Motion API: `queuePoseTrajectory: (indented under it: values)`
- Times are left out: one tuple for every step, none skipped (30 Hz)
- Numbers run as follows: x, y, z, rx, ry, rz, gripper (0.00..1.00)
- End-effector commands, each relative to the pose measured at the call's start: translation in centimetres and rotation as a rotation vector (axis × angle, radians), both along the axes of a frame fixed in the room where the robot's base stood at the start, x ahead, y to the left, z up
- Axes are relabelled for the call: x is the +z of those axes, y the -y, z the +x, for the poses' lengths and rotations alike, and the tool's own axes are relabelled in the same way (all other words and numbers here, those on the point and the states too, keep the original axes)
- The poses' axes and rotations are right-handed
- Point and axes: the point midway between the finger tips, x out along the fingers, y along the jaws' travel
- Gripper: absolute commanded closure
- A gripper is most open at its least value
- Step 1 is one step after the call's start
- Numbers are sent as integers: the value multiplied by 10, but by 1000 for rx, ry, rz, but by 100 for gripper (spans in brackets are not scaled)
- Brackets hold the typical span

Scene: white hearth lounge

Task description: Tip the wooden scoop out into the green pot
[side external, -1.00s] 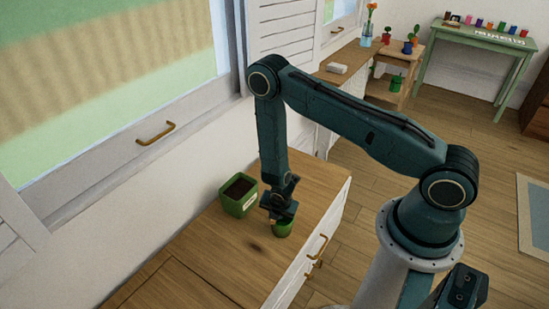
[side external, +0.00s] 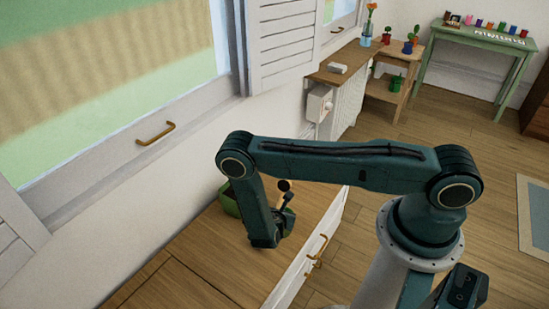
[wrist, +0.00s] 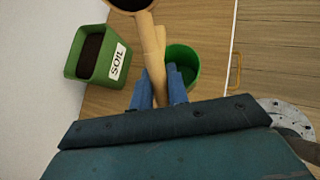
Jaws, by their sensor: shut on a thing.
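My gripper (wrist: 158,86) is shut on the handle of the wooden scoop (wrist: 151,45). The scoop's bowl is at the top edge of the wrist view, partly cut off, with dark soil in it. The scoop's dark bowl also shows small beside my wrist in the side view (side external: 284,186). The round green pot (wrist: 187,56) stands on the wooden top, just right of the scoop's handle in the wrist view. My gripper partly covers it there, and my arm mostly hides it in the side view. The bowl is left of the pot in the wrist view, not over it.
A square green box labelled SOIL (wrist: 108,67), holding dark soil, stands left of the scoop by the white wall. It is partly hidden behind my arm in the side view (side external: 229,201). The wooden cabinet top (side external: 180,265) is clear at the front left.

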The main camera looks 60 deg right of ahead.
Motion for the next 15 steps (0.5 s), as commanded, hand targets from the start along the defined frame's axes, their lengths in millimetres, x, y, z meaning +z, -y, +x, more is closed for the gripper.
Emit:
queuePoseTrajectory:
  values:
    - [-2,0,0,2,7,-31,100]
    - [-3,1,0,2,13,-47,100]
    - [-4,2,0,1,19,-70,100]
    - [-5,3,0,1,22,-85,100]
    - [-5,4,1,2,26,-101,100]
    - [-6,5,1,0,31,-121,100]
    - [-7,6,1,1,36,-137,100]
    - [-7,7,1,2,40,-152,100]
    - [-8,8,1,1,46,-174,100]
    - [-9,9,2,1,50,-188,100]
    - [-9,10,2,1,54,-204,100]
    - [-10,11,2,1,59,-225,100]
    - [-11,12,3,1,63,-238,100]
    - [-11,12,2,0,67,-252,100]
    - [-12,13,3,0,73,-270,100]
